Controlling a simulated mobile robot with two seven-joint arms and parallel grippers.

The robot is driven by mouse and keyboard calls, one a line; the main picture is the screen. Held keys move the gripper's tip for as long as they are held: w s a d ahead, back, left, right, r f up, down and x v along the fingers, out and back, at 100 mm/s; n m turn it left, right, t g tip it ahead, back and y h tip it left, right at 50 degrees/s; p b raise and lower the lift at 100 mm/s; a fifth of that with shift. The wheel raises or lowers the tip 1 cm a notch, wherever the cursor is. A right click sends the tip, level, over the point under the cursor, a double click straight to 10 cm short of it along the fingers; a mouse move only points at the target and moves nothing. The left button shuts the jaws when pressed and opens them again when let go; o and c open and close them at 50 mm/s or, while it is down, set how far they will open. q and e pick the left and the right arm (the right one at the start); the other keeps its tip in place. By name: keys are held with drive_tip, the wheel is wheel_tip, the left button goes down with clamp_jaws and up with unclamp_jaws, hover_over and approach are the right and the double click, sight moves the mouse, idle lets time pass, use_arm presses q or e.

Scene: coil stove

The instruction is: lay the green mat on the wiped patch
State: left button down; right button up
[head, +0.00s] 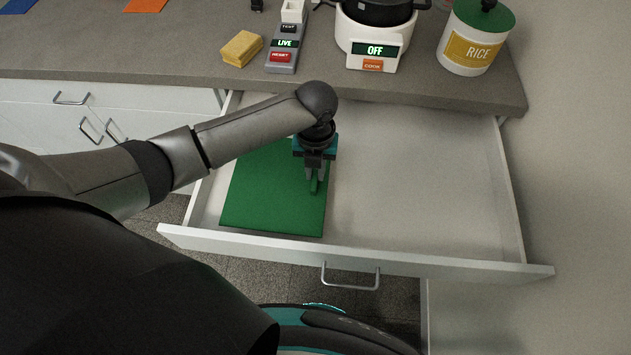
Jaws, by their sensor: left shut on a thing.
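The green mat (262,195) lies flat in the left part of the open drawer, with a small upright green tab near its right side. My left gripper (315,184) points down over the mat and is shut on this tab. The gripper and forearm hide part of the mat's far right area. The mat looks to be resting on the drawer floor. My right gripper is not in view. I cannot make out a wiped patch on the counter.
The drawer (430,200) is pulled out, its right part empty. On the counter (190,50) stand a yellow sponge (242,48), a grey tester (285,52), a cooker (374,45) with a pot and a rice jar (470,45).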

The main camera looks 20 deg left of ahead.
use_arm(q)
drive_tip(key=shift+f+b, duration=0.55)
drive_tip(key=shift+f, duration=1.85)
drive_tip(key=shift+f, duration=0.1)
drive_tip(key=c, duration=0.8)
unclamp_jaws()
drive_tip(key=shift+c, duration=0.2)
wheel_tip(320, 180, up, 12)
drive_tip(key=p, duration=0.3)
